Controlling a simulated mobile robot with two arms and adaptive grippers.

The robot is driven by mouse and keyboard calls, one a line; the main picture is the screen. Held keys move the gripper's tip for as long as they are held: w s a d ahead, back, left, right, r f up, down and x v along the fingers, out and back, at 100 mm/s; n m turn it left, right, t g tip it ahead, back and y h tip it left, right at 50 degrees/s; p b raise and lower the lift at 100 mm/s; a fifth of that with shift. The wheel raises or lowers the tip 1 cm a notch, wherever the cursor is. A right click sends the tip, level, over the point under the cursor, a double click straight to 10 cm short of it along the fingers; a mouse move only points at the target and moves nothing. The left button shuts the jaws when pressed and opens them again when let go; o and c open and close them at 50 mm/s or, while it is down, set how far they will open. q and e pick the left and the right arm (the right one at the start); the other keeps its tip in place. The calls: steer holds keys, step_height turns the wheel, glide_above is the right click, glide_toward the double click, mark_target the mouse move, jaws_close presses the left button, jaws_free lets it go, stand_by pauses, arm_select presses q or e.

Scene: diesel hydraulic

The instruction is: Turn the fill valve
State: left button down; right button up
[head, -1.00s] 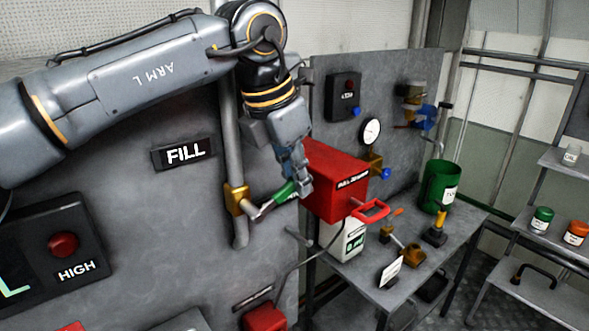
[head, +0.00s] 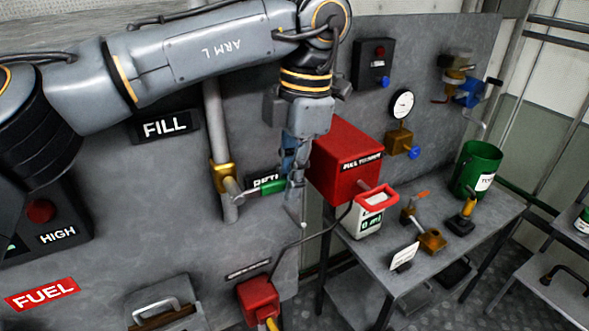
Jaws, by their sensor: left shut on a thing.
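The fill valve is a brass body (head: 222,178) on a grey vertical pipe, below the black FILL sign (head: 165,127). Its lever sticks out to the right and ends in a green grip (head: 268,187), close to level in the picture. My left gripper (head: 290,188) comes down from above and is shut on the outer end of the green grip, hiding its tip. My right gripper is out of view.
A red box (head: 345,160) with a red handle is close right of my left gripper. A grey bench (head: 385,265) holds a white container, tools and a green bucket (head: 478,168). A red box (head: 258,298) with a hose sits below on the panel.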

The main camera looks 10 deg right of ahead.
arm_select(q)
steer(key=c, duration=1.4)
jaws_free()
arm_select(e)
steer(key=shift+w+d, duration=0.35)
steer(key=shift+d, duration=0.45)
arm_select(q)
steer(key=shift+r, duration=0.4)
step_height(320, 180, up, 11)
steer(key=d, duration=0.1)
steer(key=shift+w+d, duration=0.35)
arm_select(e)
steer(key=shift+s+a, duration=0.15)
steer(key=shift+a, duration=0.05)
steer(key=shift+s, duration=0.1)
